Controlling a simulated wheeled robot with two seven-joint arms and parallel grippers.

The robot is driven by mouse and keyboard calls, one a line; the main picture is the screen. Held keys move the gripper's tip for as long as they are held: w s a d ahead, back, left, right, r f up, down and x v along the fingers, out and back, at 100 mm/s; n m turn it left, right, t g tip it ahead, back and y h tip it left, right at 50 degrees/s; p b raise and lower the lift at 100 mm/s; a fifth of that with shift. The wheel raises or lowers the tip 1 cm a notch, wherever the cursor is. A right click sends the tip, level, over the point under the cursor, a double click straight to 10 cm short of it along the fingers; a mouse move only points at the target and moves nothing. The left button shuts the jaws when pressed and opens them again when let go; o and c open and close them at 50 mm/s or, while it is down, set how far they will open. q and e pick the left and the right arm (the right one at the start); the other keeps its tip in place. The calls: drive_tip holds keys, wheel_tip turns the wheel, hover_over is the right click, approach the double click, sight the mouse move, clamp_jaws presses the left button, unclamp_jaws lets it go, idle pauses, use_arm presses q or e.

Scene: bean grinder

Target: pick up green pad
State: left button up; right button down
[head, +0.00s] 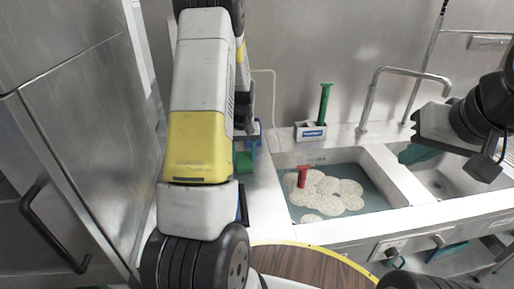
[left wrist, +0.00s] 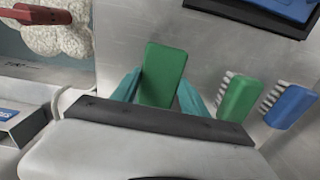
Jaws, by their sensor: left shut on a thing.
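In the left wrist view the green pad (left wrist: 163,75) is a flat rounded block. It sits between the teal fingers of my left gripper (left wrist: 160,88), which is shut on it. In the head view my left arm hides most of this gripper, and a green patch (head: 243,161) shows just right of the arm; I cannot tell whether it is the pad. My right gripper (head: 418,153) hangs over the right basin, its teal fingers partly visible; its opening cannot be made out.
A green brush (left wrist: 238,97) and a blue brush (left wrist: 289,106) lie beside the pad. A dark tray with a blue inside (left wrist: 262,12) is near. The sink (head: 345,228) holds foam and a red object (head: 302,176). A green-handled tool (head: 324,102) and tap (head: 369,100) stand behind.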

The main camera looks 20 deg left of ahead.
sight(243, 160)
use_arm(q)
drive_tip(key=shift+r, duration=0.4)
drive_tip(key=r, duration=0.1)
drive_tip(key=s+r, duration=0.1)
drive_tip(key=shift+d+r, duration=0.1)
drive_tip(key=shift+r, duration=0.25)
drive_tip(key=s+d, duration=0.1)
drive_tip(key=s, duration=0.4)
drive_tip(key=s+d+r, duration=0.1)
drive_tip(key=s, duration=0.3)
drive_tip(key=s+d, duration=0.1)
drive_tip(key=s, duration=0.4)
drive_tip(key=shift+s+d+r, duration=0.15)
drive_tip(key=shift+s+d, duration=0.05)
drive_tip(key=shift+s, duration=0.1)
